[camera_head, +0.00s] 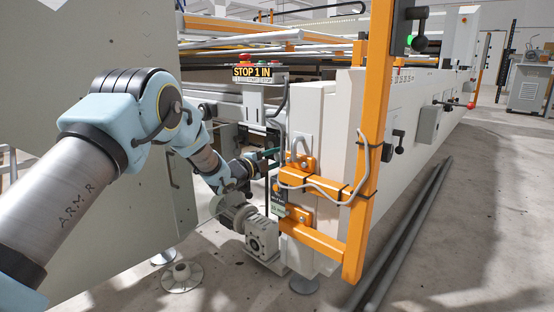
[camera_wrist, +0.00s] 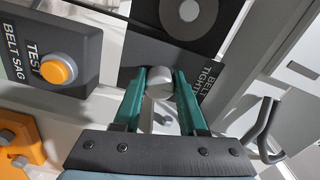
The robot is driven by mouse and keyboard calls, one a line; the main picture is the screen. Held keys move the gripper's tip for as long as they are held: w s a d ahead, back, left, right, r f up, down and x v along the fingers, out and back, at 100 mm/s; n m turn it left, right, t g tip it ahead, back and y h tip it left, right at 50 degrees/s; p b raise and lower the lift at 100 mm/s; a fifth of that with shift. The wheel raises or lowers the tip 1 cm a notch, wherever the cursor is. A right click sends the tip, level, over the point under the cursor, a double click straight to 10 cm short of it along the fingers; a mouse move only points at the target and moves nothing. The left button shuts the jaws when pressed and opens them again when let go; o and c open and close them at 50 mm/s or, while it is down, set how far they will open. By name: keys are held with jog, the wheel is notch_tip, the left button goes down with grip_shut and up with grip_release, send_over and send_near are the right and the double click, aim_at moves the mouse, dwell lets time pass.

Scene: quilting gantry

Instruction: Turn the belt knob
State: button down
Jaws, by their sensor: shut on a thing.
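In the wrist view, a grey round knob (camera_wrist: 159,82) sits between the tips of the two green fingers of my gripper (camera_wrist: 160,76). The gripper is shut on this knob. The knob is at the lower edge of a black plate (camera_wrist: 140,58) with lettering that reads BELT TIGHT, partly cut off. The knob cannot be made out there.
An orange TEST button (camera_wrist: 58,69) on a BELT SAG box is left of my fingers. A bent grey handle (camera_wrist: 262,130) is at right. An orange post (camera_head: 374,120) and bracket with a looped cable (camera_head: 320,186) stand close right of my gripper. A motor (camera_head: 262,238) is below.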

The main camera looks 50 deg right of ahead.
jog(key=shift+c, duration=2.3)
grip_release()
jog(key=a+p, duration=0.3)
jog(key=a, duration=0.7)
jog(key=shift+w+a, duration=0.3)
jog(key=shift+a, duration=0.1)
